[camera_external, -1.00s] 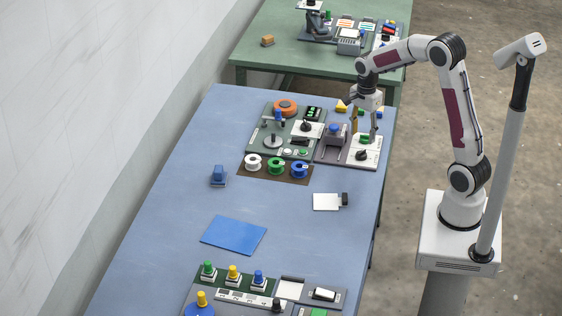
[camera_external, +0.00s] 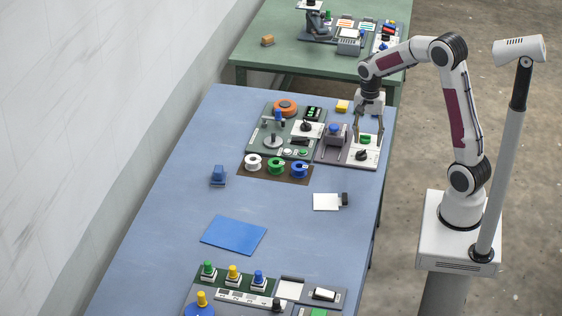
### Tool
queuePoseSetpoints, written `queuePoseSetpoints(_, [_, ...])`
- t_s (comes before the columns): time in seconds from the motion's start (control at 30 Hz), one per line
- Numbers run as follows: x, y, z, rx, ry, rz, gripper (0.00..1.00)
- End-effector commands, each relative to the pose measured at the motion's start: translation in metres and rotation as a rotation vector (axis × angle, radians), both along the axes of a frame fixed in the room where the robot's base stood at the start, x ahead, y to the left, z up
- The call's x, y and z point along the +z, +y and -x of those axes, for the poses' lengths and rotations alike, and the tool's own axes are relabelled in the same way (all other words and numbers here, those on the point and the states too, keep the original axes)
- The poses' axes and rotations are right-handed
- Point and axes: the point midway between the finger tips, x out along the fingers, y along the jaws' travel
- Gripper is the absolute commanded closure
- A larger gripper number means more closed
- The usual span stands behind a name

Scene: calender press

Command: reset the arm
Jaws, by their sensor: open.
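My gripper (camera_external: 368,139) points down over the right end of the machine panel (camera_external: 332,160) at the far side of the blue table. Its two fingers are spread apart, one on each side of a green part (camera_external: 365,139) as seen in this view. I cannot tell whether the fingers touch anything. A black knob (camera_external: 361,154) sits on the white plate just in front of the green part. My arm reaches left to this spot from its white base on the right.
Three spools, white (camera_external: 253,162), green (camera_external: 276,166) and blue (camera_external: 299,169), stand in front of the panel. A yellow block (camera_external: 342,106) lies behind it. A white card (camera_external: 326,202), a blue sheet (camera_external: 234,235) and a button panel (camera_external: 250,285) lie nearer. The middle of the table is mostly clear.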

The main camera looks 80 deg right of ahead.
Motion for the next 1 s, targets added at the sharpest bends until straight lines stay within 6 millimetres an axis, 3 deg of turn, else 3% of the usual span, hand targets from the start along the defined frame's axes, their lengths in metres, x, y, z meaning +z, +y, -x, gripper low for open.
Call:
queuePoseSetpoints(0.5, [0.044, 0.067, 0.037, 0.669, -0.064, 0.038, 0.55])
queuePoseSetpoints(1.0, [0.084, 0.132, 0.073, 1.162, -0.151, 0.142, 0.55])
